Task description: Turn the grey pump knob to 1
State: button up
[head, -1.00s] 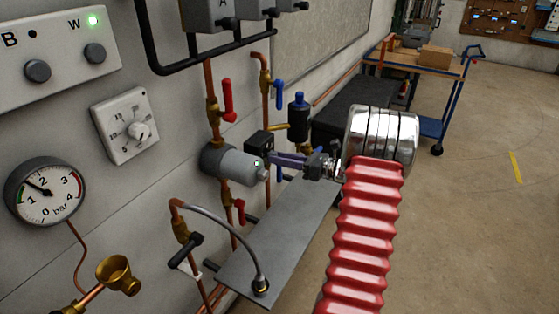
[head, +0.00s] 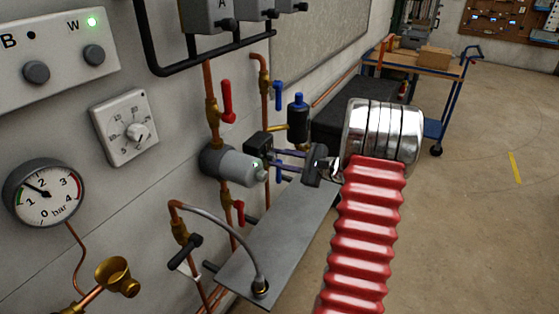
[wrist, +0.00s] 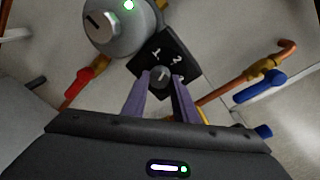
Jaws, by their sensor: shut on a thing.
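The grey pump (head: 235,166) sits on the copper pipe, with its black control box (head: 258,146) on its right side. In the wrist view the pump body (wrist: 112,30) is at the top left with a green light. The black dial face (wrist: 170,48) carries white number marks, and the small grey knob (wrist: 160,77) sits at its lower part. My gripper (head: 274,162) reaches the control box from the right. In the wrist view its two purple fingers (wrist: 161,80) are shut on the knob, one on each side. A pale pointer line shows on the knob; its exact setting is hard to read.
A red valve handle (head: 226,100), a blue valve handle (head: 278,95) and a dark blue cylinder (head: 298,117) are close to the pump. A grey shelf (head: 285,235) lies below my gripper. A pressure gauge (head: 45,193) and a white dial (head: 125,128) are on the wall at left.

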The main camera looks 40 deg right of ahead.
jog(key=n, duration=0.3)
jog(key=shift+a+h, duration=0.15)
jog(key=shift+h, duration=0.15)
jog(key=n, duration=0.4)
jog(key=shift+s+a+f+t, duration=0.1)
jog(key=shift+a+t, duration=0.05)
jog(key=shift+t, duration=0.15)
jog(key=shift+h, duration=0.4)
jog(key=o, duration=1.1)
jog(key=shift+s+d+r, duration=0.2)
jog(key=shift+s+d, duration=0.15)
jog(key=shift+s, duration=0.15)
jog(key=v, duration=1.2)
jog(key=shift+s+f, duration=0.15)
jog(key=shift+s, duration=0.15)
